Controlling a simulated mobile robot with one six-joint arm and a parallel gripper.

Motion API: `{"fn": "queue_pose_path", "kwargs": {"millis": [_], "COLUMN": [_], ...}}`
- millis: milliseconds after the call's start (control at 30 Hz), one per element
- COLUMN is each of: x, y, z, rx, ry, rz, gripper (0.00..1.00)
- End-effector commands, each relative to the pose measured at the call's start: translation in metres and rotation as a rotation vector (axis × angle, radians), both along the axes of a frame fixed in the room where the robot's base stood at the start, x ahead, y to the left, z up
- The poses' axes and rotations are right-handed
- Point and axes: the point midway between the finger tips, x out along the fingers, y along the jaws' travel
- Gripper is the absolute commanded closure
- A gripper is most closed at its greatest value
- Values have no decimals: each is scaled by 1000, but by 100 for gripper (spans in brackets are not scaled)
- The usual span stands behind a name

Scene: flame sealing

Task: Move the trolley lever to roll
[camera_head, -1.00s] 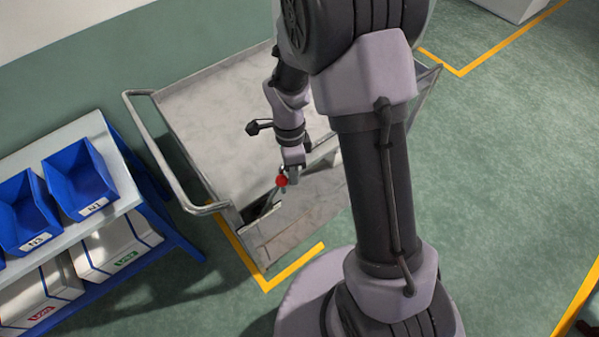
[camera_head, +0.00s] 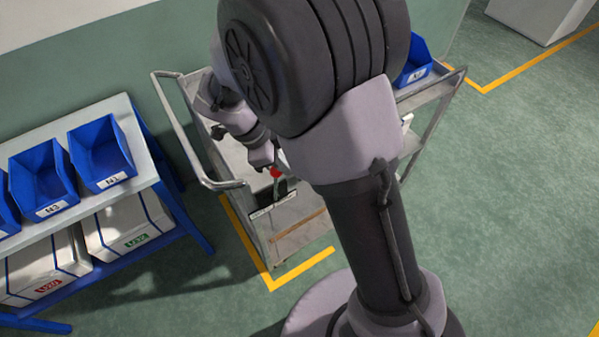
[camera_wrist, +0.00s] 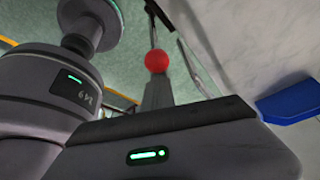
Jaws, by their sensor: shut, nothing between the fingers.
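The grey metal trolley (camera_head: 256,234) stands at the middle left in the head view, partly hidden by my arm. Its lever has a red knob (camera_head: 276,172) on a thin stem, standing roughly upright above a small pale label plate (camera_head: 272,208) on the trolley's near end. My gripper (camera_head: 263,165) is just left of the knob and above it. In the wrist view the red knob (camera_wrist: 156,60) shows right at the tip of my shut fingers (camera_wrist: 157,88); I cannot tell whether they touch it. Nothing is held. The label's words are too small to read.
A blue bin (camera_head: 413,64) sits on the trolley's far right; a blue bin edge (camera_wrist: 288,103) shows in the wrist view. A shelf (camera_head: 150,172) with blue bins and white boxes stands left. Yellow lines (camera_head: 303,269) mark the floor.

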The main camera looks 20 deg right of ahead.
Motion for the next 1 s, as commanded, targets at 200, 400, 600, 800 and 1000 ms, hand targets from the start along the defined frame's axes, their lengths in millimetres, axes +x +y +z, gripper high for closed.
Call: {"fn": "queue_pose_path", "kwargs": {"millis": [200, 400, 600, 800, 1000], "x": [-11, -21, -27, -32, -34], "y": [36, 63, 83, 96, 103], "z": [-5, -7, -11, -16, -18], "rx": [-189, -348, -343, -342, -339], "ry": [-63, -113, -112, -109, -109], "rz": [6, 3, -2, -1, 0], "gripper": [100, 100, 100, 100, 100]}}
